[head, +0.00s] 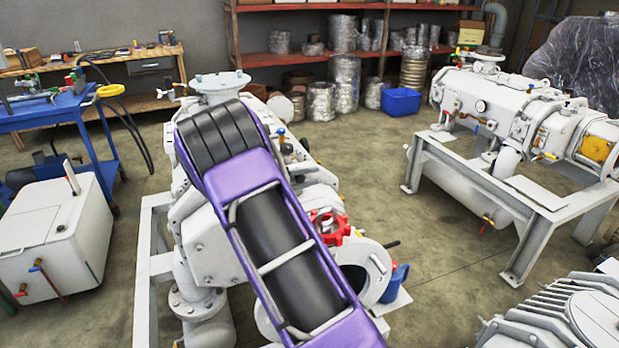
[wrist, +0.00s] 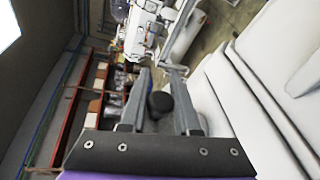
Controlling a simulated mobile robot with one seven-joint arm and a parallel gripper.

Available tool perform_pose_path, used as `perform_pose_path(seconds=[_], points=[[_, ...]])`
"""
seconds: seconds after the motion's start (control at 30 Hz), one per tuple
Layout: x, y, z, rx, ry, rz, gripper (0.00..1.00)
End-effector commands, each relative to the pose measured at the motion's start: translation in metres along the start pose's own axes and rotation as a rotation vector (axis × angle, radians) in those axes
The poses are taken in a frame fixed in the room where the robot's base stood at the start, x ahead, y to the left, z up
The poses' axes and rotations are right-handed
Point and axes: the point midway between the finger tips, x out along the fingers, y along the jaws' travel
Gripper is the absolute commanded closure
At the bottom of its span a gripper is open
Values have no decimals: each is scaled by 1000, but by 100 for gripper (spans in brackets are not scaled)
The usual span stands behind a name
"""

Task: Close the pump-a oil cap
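In the wrist view, the two grey fingers of my gripper (wrist: 159,76) stand apart. A round black knob (wrist: 160,103) shows between them, with slim gaps at its sides; its depth relative to the fingers is unclear. I cannot tell whether it is the oil cap. In the head view, my purple and black arm reaches over a pale grey pump (head: 209,248) and covers much of it. My gripper is hidden there. A red knob-like part (head: 329,226) shows on this pump beside the arm. No label naming pump-a is readable.
A second pump on a frame (head: 545,207) stands at the right. A white box (head: 52,237) and a blue cart (head: 70,107) are at the left. Shelves (head: 300,42) line the back, with a blue bin (head: 400,102) before them. Bare floor (head: 345,150) lies between the pumps.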

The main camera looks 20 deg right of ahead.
Motion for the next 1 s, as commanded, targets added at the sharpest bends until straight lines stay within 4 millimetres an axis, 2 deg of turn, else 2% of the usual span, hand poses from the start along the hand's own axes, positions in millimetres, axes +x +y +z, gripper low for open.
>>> perform_pose_path(seconds=[0.03, 0.13, 0.57, 0.77, 1.0], points=[[0, 0, 0, 0, 0, -1, 82], [0, 0, 0, 0, 0, -1, 100], [0, 2, -1, -31, -5, -11, 100], [0, 6, -4, -125, -20, -41, 100], [2, 10, -11, -316, -51, -102, 100]])
